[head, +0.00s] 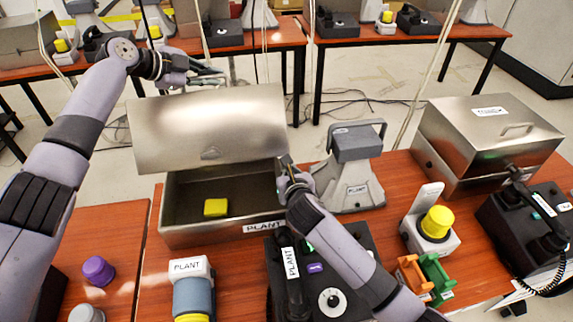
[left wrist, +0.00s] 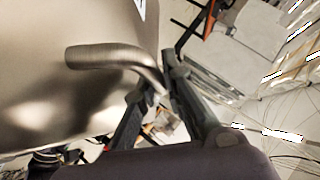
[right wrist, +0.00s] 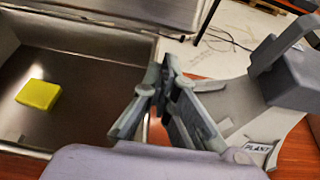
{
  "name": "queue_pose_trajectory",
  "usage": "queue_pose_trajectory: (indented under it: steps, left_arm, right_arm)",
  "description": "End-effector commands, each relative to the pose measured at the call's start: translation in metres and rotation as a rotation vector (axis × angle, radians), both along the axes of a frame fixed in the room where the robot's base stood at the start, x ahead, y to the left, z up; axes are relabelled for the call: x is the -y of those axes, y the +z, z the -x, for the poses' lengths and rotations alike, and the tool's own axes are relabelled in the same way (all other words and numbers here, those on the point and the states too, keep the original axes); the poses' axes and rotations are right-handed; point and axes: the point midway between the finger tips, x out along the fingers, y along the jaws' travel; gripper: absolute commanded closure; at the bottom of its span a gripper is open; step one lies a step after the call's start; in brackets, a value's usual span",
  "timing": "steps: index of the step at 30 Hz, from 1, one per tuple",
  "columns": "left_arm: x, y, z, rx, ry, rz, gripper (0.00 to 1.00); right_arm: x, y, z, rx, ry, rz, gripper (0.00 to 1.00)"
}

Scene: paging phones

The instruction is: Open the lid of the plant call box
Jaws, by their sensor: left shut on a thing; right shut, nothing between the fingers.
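The plant call box (head: 180,236) is a steel box with a PLANT label on its front edge. Its lid (head: 190,125) stands raised and the inside shows, with a yellow block (head: 216,207) on the floor. In the left wrist view the lid's outer face (left wrist: 60,85) has a bent metal handle (left wrist: 115,54). My left gripper (head: 208,77) is beyond the lid's upper edge, shut on the handle, whose end is between the fingertips (left wrist: 166,82). My right gripper (head: 284,163) is shut and empty by the box's right side; it also shows in the right wrist view (right wrist: 165,75).
A grey PLANT-labelled device (head: 350,178) stands right of the box. A closed steel box (head: 480,135) is at the far right. A black phone (head: 325,265), a yellow-topped unit (head: 432,232) and a purple knob (head: 98,270) are nearer.

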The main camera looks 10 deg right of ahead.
Motion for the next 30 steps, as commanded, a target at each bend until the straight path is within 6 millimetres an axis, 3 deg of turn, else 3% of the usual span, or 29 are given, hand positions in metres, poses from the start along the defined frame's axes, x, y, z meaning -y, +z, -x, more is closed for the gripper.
queue_pose_trajectory:
  steps: [16, 30]
  left_arm:
    - [-0.001, -0.002, 0.0, -0.001, -0.001, -0.003, 1.0]
    - [0.001, -0.002, 0.002, -0.004, -0.007, -0.005, 1.0]
  right_arm:
    - [0.0, 0.011, -0.007, -0.001, 0.001, 0.001, 1.0]
    - [0.001, 0.034, -0.021, 0.014, 0.0, -0.001, 1.0]
